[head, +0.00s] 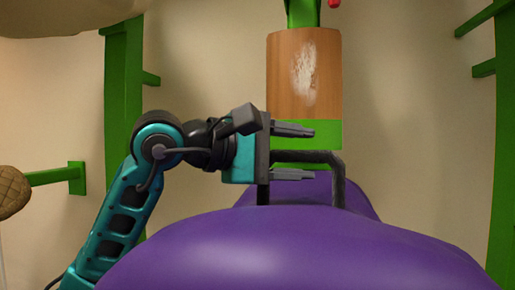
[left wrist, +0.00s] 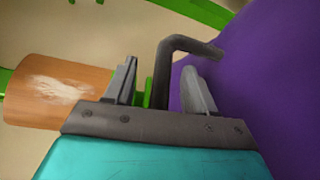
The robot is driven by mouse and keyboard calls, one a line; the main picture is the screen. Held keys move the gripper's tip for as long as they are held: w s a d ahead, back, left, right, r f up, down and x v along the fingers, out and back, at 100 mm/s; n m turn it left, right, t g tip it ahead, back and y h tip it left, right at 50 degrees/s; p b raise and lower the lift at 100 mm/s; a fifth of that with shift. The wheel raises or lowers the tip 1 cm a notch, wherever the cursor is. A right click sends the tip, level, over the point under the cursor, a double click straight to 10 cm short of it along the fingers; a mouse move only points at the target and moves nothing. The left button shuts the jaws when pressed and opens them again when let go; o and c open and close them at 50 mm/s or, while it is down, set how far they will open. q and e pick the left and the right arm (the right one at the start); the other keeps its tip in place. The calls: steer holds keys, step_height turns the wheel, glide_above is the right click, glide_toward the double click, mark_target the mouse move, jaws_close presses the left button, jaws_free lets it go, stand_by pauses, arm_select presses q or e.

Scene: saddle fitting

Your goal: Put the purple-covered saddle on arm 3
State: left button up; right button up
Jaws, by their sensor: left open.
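The purple-covered saddle (head: 290,250) fills the bottom of the head view, and its purple side (left wrist: 260,80) shows at the right of the left wrist view. A dark bent handle (head: 340,180) rises from its top; it also shows in the left wrist view (left wrist: 185,43). My left gripper (head: 312,152) is open, with one finger above and one below the handle's top bar. In the left wrist view the bar lies between the fingers (left wrist: 162,78); contact cannot be told. My right gripper is not in view. No number marking arm 3 is readable.
A brown cylinder (head: 290,85) with a whitish patch and a green block (head: 322,131) stands behind the handle. Green posts (head: 122,100) with short arms stand left and right (head: 505,140). A brown textured object (head: 12,190) is at the left edge, by a green arm (head: 52,177).

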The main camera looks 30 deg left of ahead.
arm_select(q)
steer(key=b+v, duration=0.1)
steer(key=v, duration=1)
steer(key=shift+a, duration=0.25)
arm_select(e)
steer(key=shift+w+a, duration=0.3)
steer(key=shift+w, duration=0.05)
arm_select(q)
steer(key=shift+s+r, duration=0.1)
steer(key=shift+s, duration=0.05)
